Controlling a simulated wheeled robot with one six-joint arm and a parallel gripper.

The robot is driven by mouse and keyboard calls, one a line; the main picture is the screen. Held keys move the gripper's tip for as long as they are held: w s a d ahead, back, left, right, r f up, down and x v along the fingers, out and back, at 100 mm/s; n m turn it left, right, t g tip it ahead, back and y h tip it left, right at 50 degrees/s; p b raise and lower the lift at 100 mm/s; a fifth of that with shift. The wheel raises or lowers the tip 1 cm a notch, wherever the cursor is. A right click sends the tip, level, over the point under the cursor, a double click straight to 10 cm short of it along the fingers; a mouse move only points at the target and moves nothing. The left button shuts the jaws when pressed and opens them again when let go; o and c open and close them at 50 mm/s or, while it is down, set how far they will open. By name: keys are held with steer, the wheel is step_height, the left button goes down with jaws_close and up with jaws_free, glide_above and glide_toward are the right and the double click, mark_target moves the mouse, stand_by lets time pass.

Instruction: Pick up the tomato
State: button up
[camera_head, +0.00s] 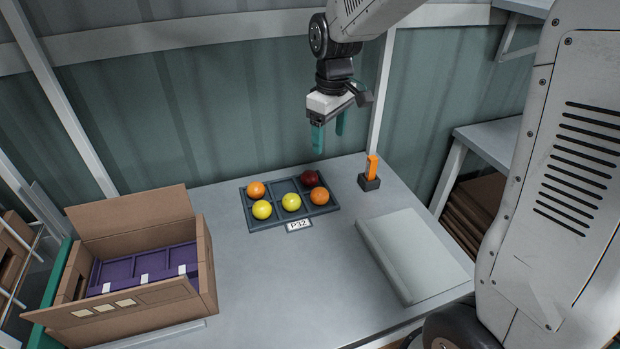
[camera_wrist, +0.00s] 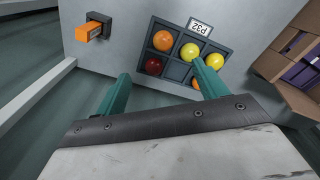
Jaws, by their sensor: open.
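Several round tomatoes sit in separate compartments of a dark tray (camera_head: 285,187). A red tomato (camera_head: 311,178) is at the back right, with an orange tomato (camera_head: 319,196) in front of it. A yellow tomato (camera_head: 291,202) is front middle, another yellow tomato (camera_head: 262,209) front left, and an orange tomato (camera_head: 256,190) back left. The back middle compartment is empty. My gripper (camera_head: 330,138) is open and empty, above and behind the tray. In the wrist view, the teal fingers (camera_wrist: 161,70) are apart, and one partly hides an orange tomato (camera_wrist: 195,84).
A label P32 (camera_head: 299,225) is at the tray's front edge. An orange-topped item in a dark holder (camera_head: 370,183) stands right of the tray. A flat grey slab (camera_head: 412,254) lies at the right. A cardboard box (camera_head: 130,218) with purple contents stands left. The table's front middle is clear.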

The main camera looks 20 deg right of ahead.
mark_target(310, 172)
steer(key=w+f+n, duration=0.1)
steer(key=w+f, duration=0.5)
steer(key=f, duration=0.1)
steer(key=w+a+f+n, duration=0.1)
steer(key=w+f, duration=0.2)
steer(key=shift+w+f+n, duration=0.2)
steer(key=shift+f+n, duration=0.1)
steer(key=shift+f, duration=0.05)
step_height(310, 172, down, 8)
steer(key=shift+a+f, duration=0.1)
steer(key=c, duration=0.8)
